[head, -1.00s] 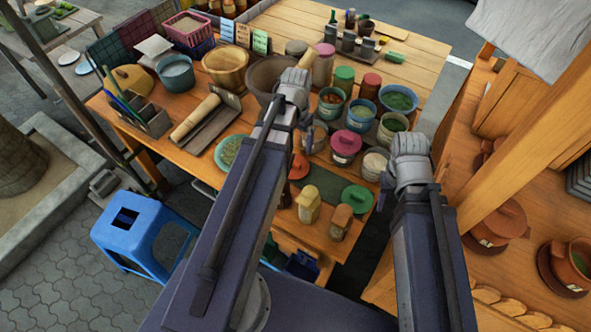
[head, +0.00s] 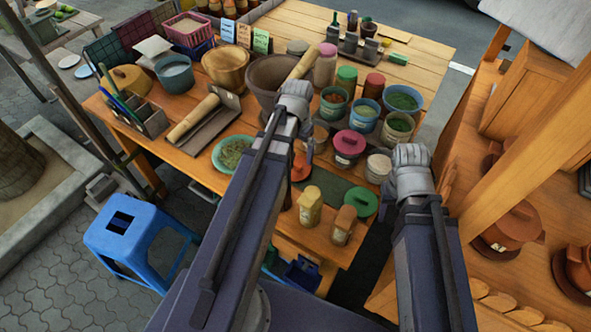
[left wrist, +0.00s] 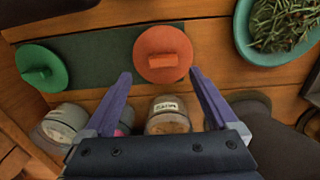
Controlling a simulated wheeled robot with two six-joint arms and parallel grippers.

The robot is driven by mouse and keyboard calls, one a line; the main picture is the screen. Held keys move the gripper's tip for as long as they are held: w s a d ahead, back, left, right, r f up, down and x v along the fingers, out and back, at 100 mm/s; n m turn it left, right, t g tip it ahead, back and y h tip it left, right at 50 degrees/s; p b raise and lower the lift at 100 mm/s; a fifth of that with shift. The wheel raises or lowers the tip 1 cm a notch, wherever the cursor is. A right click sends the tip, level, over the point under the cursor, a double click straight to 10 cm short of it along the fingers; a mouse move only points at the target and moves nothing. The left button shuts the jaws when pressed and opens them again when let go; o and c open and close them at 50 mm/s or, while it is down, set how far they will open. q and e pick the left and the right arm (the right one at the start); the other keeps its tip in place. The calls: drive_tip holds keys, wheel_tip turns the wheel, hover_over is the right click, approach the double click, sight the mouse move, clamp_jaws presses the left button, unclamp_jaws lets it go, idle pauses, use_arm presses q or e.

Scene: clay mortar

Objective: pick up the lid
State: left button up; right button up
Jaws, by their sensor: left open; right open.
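An orange-red lid (left wrist: 163,52) lies on a dark green mat (left wrist: 95,58), its knob facing up. It shows in the left wrist view just beyond my left gripper (left wrist: 160,76), whose two fingers are spread with nothing between them. In the head view the lid (head: 301,168) is partly hidden behind my left arm. A green lid (left wrist: 41,67) lies at the left of the mat, and also shows in the head view (head: 361,203). My right gripper (head: 412,158) is near the white jar at the table's right side; its fingers are hidden, and nothing shows held.
A teal bowl of herbs (left wrist: 280,28) is right of the orange lid. Jars, including one with a pink lid (head: 349,143), stand close around. A grey mortar (head: 262,80) with pestle stands behind. Two small yellow-brown shakers (head: 310,205) stand near the front edge.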

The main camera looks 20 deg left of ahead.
sight(296, 164)
use_arm(q)
drive_tip(key=shift+a+f+b, duration=0.15)
drive_tip(key=shift+f+b, duration=1.15)
drive_tip(key=shift+f, duration=0.05)
drive_tip(key=shift+a+f+b, duration=0.1)
drive_tip(key=shift+f+b, duration=1.15)
drive_tip(key=shift+f, duration=0.05)
drive_tip(key=shift+r, duration=0.1)
drive_tip(key=c, duration=1.4)
